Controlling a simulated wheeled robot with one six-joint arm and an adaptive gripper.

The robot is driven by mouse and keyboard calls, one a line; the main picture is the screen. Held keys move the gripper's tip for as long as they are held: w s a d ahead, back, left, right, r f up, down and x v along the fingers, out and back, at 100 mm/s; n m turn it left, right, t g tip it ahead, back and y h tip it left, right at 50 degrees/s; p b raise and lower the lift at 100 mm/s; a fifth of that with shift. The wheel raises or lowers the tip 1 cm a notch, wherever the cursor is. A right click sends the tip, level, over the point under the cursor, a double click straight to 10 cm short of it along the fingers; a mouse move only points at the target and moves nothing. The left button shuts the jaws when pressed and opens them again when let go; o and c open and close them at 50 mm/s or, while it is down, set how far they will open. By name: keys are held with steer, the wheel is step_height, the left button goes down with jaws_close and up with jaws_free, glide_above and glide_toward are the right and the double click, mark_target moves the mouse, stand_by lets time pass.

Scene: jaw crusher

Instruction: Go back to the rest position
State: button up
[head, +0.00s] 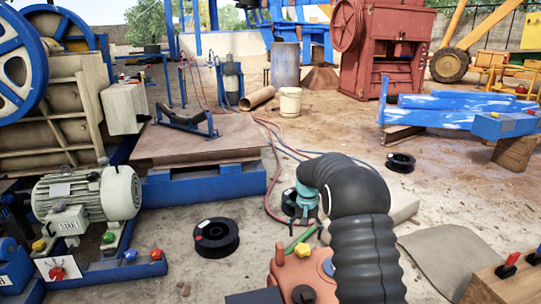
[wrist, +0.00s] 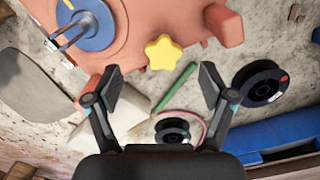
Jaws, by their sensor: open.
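My gripper (wrist: 163,88) is open in the wrist view, its two fingers wide apart with nothing between them. A yellow star knob (wrist: 161,52) on an orange-red housing (wrist: 135,40) shows just beyond the fingertips, apart from them. In the head view my arm in its black ribbed sleeve bends over at the right of centre. The same yellow knob (head: 303,250) and housing (head: 288,266) are below the arm's end.
A blue disc with a lever (wrist: 86,24) sits on the housing. Black spools (head: 217,237) lie on the ground. A grey-green motor (head: 90,200) and blue-framed machine stand left.

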steer(key=s+r+n+t, duration=0.1)
steer(key=s+r, duration=0.6)
steer(key=s, duration=0.7)
steer(key=s+r+t+p, duration=0.1)
steer(key=s+r+t, duration=0.2)
steer(key=s+r, duration=0.4)
steer(key=s+r+n+t, duration=0.1)
steer(key=s+r, duration=0.7)
steer(key=s, duration=1.3)
steer(key=shift+s+n+t+p, duration=0.15)
steer(key=shift+n+t+p, duration=0.15)
steer(key=shift+t+p, duration=0.15)
